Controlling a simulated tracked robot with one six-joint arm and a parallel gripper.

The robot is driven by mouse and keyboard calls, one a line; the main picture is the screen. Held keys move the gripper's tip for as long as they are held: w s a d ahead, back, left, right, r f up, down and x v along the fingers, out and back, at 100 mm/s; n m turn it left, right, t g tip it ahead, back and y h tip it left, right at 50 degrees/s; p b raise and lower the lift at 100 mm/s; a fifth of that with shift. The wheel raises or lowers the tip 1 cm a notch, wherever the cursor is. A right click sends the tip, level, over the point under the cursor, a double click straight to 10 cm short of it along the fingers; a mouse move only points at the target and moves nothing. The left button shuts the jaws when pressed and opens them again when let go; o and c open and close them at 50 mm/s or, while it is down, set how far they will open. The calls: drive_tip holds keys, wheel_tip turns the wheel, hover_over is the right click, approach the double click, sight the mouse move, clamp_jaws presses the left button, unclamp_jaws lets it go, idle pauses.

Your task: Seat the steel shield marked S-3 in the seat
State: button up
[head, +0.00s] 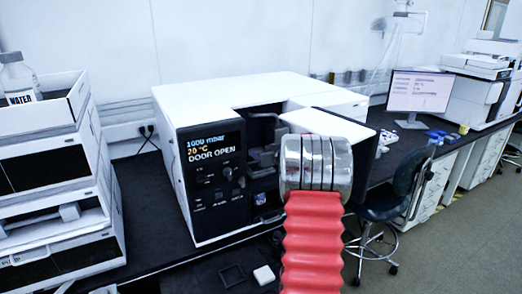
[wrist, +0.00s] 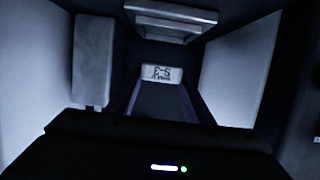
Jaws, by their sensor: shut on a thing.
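The pale plate of the steel shield (wrist: 161,72) shows in the wrist view, its mark reading as S-3 upside down. My gripper (wrist: 163,96) is shut on the shield; its dark parts run from the bottom of the wrist view toward the plate. Most of the shield is hidden or too dark to make out. In the head view, the gripper is hidden behind my arm, at the instrument (head: 250,95) with its bay open. The seat cannot be told apart in the dark interior, nor whether the shield touches it.
The instrument's display (head: 213,148) reads 1000 mbar, 20 °C, DOOR OPEN. In the wrist view a grey block (wrist: 92,60) stands at left and a grey fitting (wrist: 170,15) above. A black square frame (head: 232,275) and white block (head: 264,274) lie in front. Stacked units (head: 40,170) stand left.

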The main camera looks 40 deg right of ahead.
drive_tip(key=shift+f, duration=2.35)
drive_tip(key=shift+f, duration=0.35)
drive_tip(key=o, duration=1.3)
drive_tip(key=shift+s, duration=0.1)
drive_tip(key=v, duration=1.3)
drive_tip(key=shift+s, duration=0.25)
